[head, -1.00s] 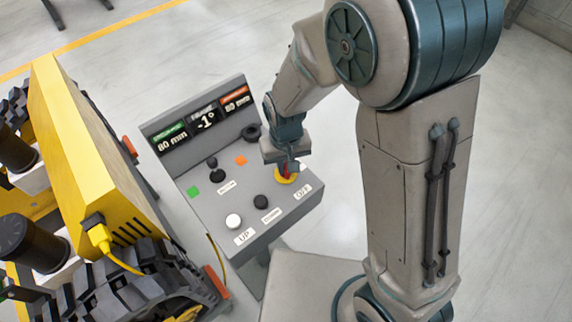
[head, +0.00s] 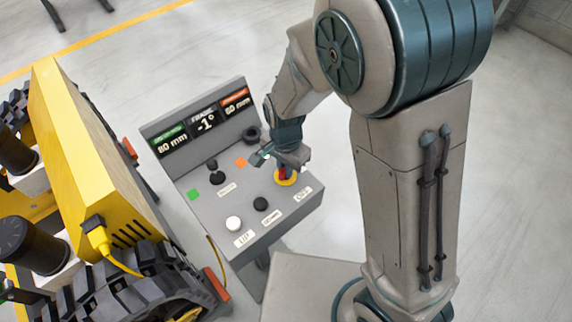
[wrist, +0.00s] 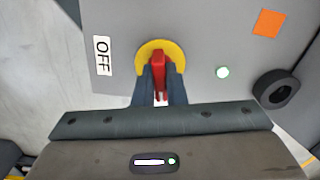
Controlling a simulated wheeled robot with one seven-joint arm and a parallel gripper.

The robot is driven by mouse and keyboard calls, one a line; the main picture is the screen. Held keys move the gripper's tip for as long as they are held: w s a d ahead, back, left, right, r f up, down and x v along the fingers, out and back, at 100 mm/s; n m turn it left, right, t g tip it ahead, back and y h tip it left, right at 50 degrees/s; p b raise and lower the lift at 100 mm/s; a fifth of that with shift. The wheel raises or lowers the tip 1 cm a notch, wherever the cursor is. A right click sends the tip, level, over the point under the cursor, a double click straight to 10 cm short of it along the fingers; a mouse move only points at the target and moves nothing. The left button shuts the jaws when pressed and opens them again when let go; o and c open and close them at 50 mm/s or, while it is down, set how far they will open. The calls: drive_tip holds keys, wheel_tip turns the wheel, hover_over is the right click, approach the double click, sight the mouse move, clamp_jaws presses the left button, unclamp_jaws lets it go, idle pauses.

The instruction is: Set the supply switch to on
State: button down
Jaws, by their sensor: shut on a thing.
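The supply switch is a red handle (wrist: 158,68) on a yellow disc (wrist: 143,50), on the sloping face of the grey control console (head: 215,225). In the head view the yellow disc (head: 291,181) is partly hidden under my gripper (head: 284,172). In the wrist view my gripper (wrist: 159,82) is shut on the red handle, one dark finger on each side. The handle lies up and down in that picture, and the OFF label (wrist: 102,55) is to its left.
The console also carries a white button (head: 233,223), a black button (head: 260,203), a black joystick (head: 213,168), a black knob (head: 251,134) and a display strip (head: 205,122). A yellow tracked carrier (head: 95,150) stands close on the left. Floor behind the console is clear.

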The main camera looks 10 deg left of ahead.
drive_tip(key=shift+m, duration=1.1)
drive_tip(key=c, duration=1.5)
unclamp_jaws()
drive_tip(key=shift+r, duration=0.1)
wheel_tip(320, 180, up, 14)
drive_tip(key=shift+s+f, duration=0.1)
drive_tip(key=shift+f, duration=0.1)
